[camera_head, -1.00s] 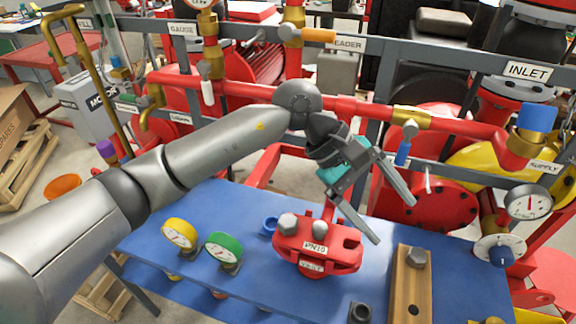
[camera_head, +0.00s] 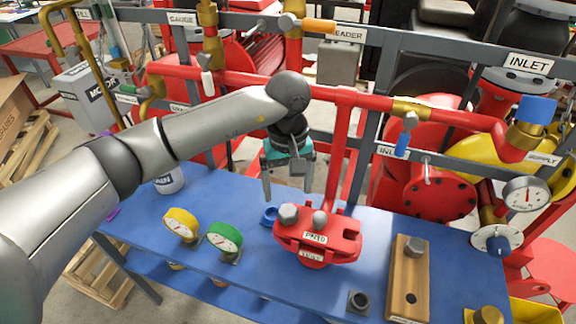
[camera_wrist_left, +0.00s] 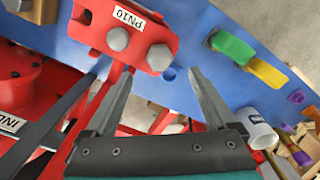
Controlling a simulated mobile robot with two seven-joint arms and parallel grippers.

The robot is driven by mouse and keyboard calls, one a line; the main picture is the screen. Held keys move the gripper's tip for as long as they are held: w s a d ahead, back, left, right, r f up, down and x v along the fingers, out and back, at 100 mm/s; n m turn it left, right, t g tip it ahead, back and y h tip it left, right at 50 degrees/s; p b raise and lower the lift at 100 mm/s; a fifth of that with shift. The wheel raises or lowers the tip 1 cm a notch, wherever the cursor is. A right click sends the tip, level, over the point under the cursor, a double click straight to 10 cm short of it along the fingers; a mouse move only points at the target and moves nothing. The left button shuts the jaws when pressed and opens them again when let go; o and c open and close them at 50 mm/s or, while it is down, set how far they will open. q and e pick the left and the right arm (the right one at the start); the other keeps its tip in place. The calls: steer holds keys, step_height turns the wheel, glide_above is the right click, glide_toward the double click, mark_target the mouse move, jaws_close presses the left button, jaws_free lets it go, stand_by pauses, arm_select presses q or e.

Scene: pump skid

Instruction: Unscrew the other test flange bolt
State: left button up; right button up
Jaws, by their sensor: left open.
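The red test flange (camera_head: 335,247) with a PN10 label stands on the blue bench. Two grey hex bolt heads show on its top, a left one (camera_head: 289,213) and a right one (camera_head: 320,218). My left gripper (camera_head: 287,193), with a teal body, is open and empty behind the flange, its fingers pointing down. In the left wrist view, the open fingers (camera_wrist_left: 161,75) reach toward the flange (camera_wrist_left: 95,20); the bolt heads (camera_wrist_left: 118,39) and (camera_wrist_left: 159,57) lie beyond the fingertips, and no contact shows. My right gripper is not in view.
A wooden block (camera_head: 409,277) holds one bolt (camera_head: 415,246) and has an empty hole. A yellow gauge (camera_head: 180,224), a green gauge (camera_head: 224,238) and a small blue cup (camera_head: 269,215) stand left of the flange. Red pipes (camera_head: 346,150) and a grey frame run behind.

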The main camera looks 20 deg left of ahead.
mark_target(288, 210)
arm_select(q)
step_height(288, 210, down, 7)
steer(key=shift+f, duration=0.2)
stand_by(0.3)
jaws_close()
steer(key=c, duration=0.7)
jaws_free()
jaws_close()
